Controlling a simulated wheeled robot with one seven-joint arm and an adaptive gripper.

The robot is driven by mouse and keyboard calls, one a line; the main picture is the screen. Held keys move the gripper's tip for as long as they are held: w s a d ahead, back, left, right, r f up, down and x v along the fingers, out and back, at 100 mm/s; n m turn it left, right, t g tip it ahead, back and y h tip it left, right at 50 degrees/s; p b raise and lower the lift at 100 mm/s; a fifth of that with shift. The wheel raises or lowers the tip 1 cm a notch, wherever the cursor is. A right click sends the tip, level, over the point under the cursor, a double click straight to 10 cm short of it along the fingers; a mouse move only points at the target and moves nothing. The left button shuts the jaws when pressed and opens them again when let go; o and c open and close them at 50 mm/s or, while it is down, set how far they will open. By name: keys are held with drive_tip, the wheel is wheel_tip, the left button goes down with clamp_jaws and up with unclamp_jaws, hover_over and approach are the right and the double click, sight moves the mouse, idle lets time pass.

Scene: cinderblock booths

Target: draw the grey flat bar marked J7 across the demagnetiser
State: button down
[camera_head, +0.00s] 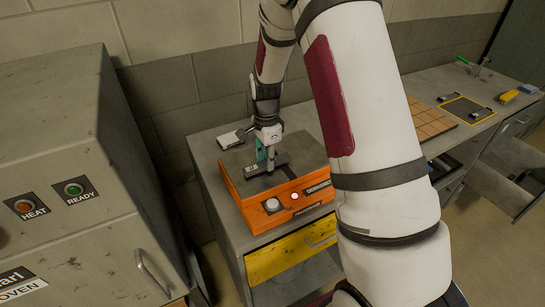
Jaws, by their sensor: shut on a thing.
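The demagnetiser (309,193) is an orange box with a dark top, standing on the grey counter against the wall. Its front has a white round button and a glowing red-white lamp. My gripper (266,161) points down over the top of it, with its fingers shut on a dark grey flat bar (279,160). The bar lies across the view above the dark top. I cannot tell whether it touches the top. A small pale marking shows near its left end, too small to read. The fingers hide part of the bar's middle.
A grey oven (60,130) with HEAT and READY lamps stands at the left. A white-topped item (231,138) lies behind the demagnetiser. A yellow drawer (290,254) is below. My arm hides the counter's middle. A brown tiled board (436,118) lies at the right.

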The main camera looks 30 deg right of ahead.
sight(256, 166)
drive_tip(key=shift+a, duration=1.85)
drive_tip(key=shift+r+p, duration=0.75)
drive_tip(key=shift+r, duration=2.4)
